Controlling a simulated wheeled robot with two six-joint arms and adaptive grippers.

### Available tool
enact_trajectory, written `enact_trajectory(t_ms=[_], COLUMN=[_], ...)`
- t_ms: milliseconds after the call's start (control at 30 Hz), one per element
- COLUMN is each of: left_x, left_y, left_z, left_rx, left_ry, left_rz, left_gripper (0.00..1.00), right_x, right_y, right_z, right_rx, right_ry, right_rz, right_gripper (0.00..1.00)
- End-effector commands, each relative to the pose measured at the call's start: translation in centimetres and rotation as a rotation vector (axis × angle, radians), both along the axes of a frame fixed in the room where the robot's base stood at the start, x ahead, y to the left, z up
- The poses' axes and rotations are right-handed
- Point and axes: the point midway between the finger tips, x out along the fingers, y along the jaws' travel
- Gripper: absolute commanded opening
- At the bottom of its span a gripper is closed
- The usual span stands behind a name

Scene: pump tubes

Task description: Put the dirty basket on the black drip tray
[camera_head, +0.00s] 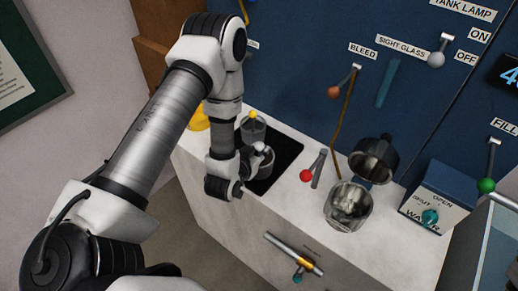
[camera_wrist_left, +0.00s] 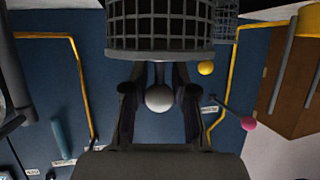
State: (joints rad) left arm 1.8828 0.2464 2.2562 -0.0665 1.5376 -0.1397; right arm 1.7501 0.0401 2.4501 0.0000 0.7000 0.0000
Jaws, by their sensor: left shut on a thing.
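My left gripper (camera_head: 256,152) is shut on the pale round knob (camera_wrist_left: 158,98) of a grey mesh basket (camera_wrist_left: 160,30). In the head view this basket (camera_head: 263,166) shows over the near left part of the black drip tray (camera_head: 287,154), partly hidden by the gripper. I cannot tell whether its base touches the tray. A second basket (camera_head: 252,133) with a yellow knob stands just behind it, at the tray's far left end; part of it shows in the wrist view (camera_wrist_left: 226,22). No colour or residue clearly marks either one as dirty. My right gripper is out of view.
On the pale counter (camera_head: 309,208) are a red-knobbed lever (camera_head: 306,176), an open metal pot (camera_head: 349,205), a darker pot (camera_head: 374,158) and a blue water box (camera_head: 440,198). A yellow object (camera_head: 198,118) stands left. The blue panel behind carries levers.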

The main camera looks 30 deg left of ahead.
Motion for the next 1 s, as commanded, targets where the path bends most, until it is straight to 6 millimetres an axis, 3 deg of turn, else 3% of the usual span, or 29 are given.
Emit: enact_trajectory(t_ms=[400, 433, 500, 867, 1000], left_x=[0.0, 0.0, 0.0, 0.0, -1.9], left_y=[0.0, 0.0, 0.0, 0.0, -0.3], left_z=[-1.3, -1.3, -1.2, -0.5, -0.4], left_rx=[0.000, -0.001, -0.001, 0.000, -0.002], left_ry=[-0.004, -0.003, -0.003, -0.003, 0.000], left_rz=[0.000, 0.000, 0.000, 0.001, 0.002], left_gripper=[0.00, 0.30, 0.52, 0.52, 0.52], right_x=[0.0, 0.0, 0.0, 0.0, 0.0], right_y=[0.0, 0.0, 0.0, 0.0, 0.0], right_z=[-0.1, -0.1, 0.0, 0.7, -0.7], right_rx=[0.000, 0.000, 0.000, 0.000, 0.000], right_ry=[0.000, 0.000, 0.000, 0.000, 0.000], right_rz=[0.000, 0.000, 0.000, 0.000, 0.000], right_gripper=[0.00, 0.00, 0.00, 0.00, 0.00])
